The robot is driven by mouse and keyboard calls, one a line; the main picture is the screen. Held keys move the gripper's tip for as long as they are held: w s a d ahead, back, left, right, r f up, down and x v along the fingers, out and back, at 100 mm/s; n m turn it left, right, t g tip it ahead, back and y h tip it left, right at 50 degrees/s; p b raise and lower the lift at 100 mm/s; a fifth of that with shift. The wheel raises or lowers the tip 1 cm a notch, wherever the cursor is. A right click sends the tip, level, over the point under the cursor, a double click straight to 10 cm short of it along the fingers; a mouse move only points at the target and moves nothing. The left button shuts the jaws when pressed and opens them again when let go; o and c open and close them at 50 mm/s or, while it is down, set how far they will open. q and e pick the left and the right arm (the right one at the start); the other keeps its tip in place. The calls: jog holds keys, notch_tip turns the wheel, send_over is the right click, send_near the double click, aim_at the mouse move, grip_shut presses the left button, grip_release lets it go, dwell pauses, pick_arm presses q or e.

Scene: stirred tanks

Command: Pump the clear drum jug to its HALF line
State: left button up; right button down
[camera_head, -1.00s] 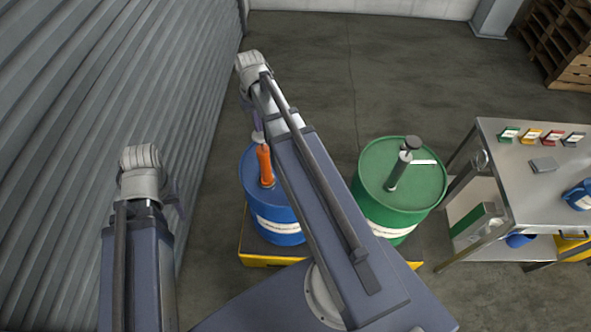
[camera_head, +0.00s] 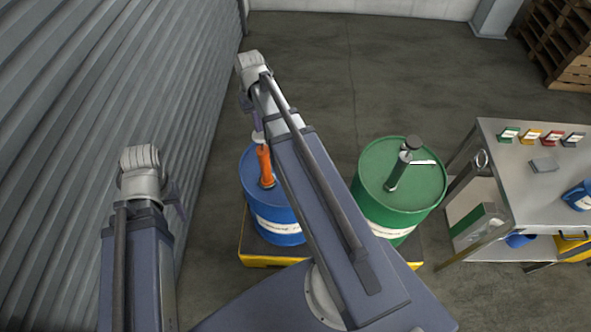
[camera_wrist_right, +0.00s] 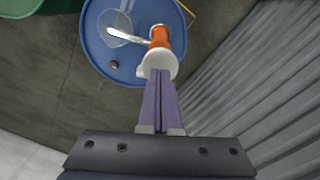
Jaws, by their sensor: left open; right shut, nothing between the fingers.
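A clear round jug (camera_wrist_right: 112,28) shows in the right wrist view under the silver spout (camera_wrist_right: 130,38) of the blue drum's pump. Its HALF line and liquid level cannot be made out. The orange pump (camera_head: 265,165) stands on the blue drum (camera_head: 277,222), with a pale cap (camera_wrist_right: 158,64) on top. My right gripper (camera_wrist_right: 160,76) is shut and empty, its purple fingertips at the cap; whether they touch it I cannot tell. It also shows in the head view (camera_head: 255,128), partly hidden. My left gripper (camera_head: 178,205) is open, apart from the drums, mostly hidden behind my arm.
A green drum (camera_head: 400,180) with a dark pump (camera_head: 400,165) stands to the right on the yellow-edged pallet (camera_head: 262,261). A metal bench (camera_head: 525,190) with coloured cards and a blue jug (camera_head: 578,195) is further right. A corrugated wall (camera_head: 90,90) is close on the left.

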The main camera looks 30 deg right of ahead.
aim_at(261, 139)
jog(key=shift+f+b, duration=0.4)
jog(key=shift+f, duration=0.05)
dwell(0.5)
jog(key=shift+f+b, duration=3.2)
jog(key=shift+b, duration=0.05)
jog(key=shift+r, duration=0.15)
notch_tip(261, 139, up, 8)
jog(key=p, duration=0.8)
jog(key=shift+f, duration=0.2)
jog(key=shift+f+b, duration=0.3)
jog(key=shift+b, duration=0.05)
